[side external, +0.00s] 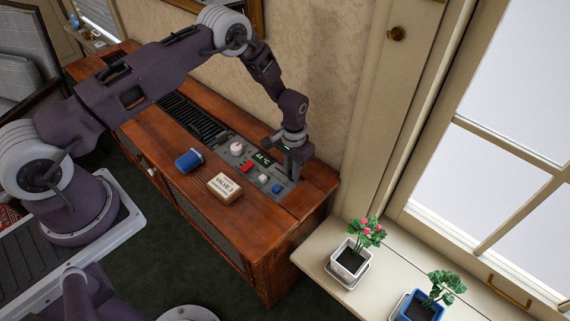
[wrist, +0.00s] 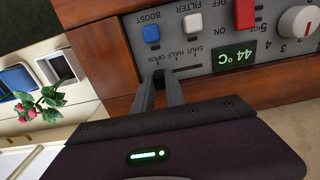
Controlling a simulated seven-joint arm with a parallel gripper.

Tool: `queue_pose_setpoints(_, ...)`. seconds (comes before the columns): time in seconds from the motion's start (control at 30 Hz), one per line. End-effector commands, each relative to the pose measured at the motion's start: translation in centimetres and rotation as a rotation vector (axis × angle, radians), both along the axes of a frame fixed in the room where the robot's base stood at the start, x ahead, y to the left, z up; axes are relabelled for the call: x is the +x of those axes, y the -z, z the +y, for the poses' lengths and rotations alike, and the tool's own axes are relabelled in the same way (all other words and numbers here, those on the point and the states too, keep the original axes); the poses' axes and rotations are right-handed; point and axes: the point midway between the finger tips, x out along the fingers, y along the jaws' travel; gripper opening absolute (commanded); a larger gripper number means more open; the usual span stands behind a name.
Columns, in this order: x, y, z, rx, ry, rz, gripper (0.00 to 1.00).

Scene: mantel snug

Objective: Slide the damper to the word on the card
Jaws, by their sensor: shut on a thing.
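My gripper (side external: 291,178) reaches down to the right part of the grey control panel. In the wrist view, my gripper (wrist: 160,77) has its fingers at the left end of the damper's slot (wrist: 189,68), by the word OPEN. HALF and SHUT lie further right along it; the lettering is upside down. The fingers are shut on the damper's tab, which they mostly hide. The card (side external: 224,188) is a small tan block on the wooden top, in front of the panel. Its large line reads VALVE 2; the smaller line below is too small to read.
The panel (wrist: 225,25) also has a blue BOOST button (wrist: 151,33), a white FILTER button (wrist: 192,23), a red switch (wrist: 244,13), a white dial (wrist: 299,22) and a 44 °C display (wrist: 235,57). A blue object (side external: 189,161) lies left of the card. Potted plants (side external: 350,259) stand on the sill.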

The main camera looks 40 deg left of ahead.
Motion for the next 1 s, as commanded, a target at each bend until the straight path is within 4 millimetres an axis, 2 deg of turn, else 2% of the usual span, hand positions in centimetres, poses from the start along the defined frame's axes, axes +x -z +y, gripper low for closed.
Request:
queue_pose_setpoints(0.23,0.1,-0.1,-0.5,-0.008,0.001,-0.003,0.0)
queue_pose_setpoints(0.27,0.1,-0.1,-0.5,-0.008,0.001,-0.003,0.21)
queue_pose_setpoints(0.33,0.1,-0.1,-0.5,-0.008,0.001,-0.003,0.35)
queue_pose_setpoints(0.37,0.1,-0.1,-0.5,-0.008,0.001,-0.002,0.38)
queue_pose_setpoints(0.67,0.1,-0.3,-0.3,-0.005,0.0,-0.002,0.38)
queue_pose_setpoints(1.0,0.1,-6.4,-0.4,-0.006,0.001,-0.004,0.38)
